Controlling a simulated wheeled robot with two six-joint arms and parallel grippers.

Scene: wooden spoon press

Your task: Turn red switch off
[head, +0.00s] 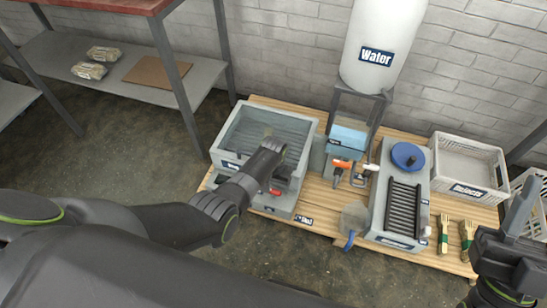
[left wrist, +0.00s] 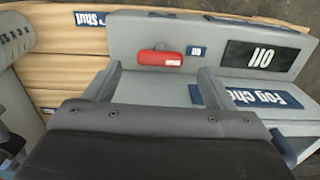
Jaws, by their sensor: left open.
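The red switch (left wrist: 161,58) is a small red block on the grey front ledge of a box labelled as a fog chamber. In the head view the red switch (head: 275,191) shows just beside my left gripper (head: 283,183). In the left wrist view my left gripper (left wrist: 158,82) is open and empty. Its two fingers stand apart on either side of the switch, with the switch just beyond them. I see no clear contact. The fog chamber (head: 230,125) is an open-topped grey box. My right gripper (head: 515,230) is at the right edge, away from the switch; its jaw state is unclear.
A black plate with white letters (left wrist: 262,57) sits right of the switch. A water tank (head: 385,40) stands behind on a frame.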

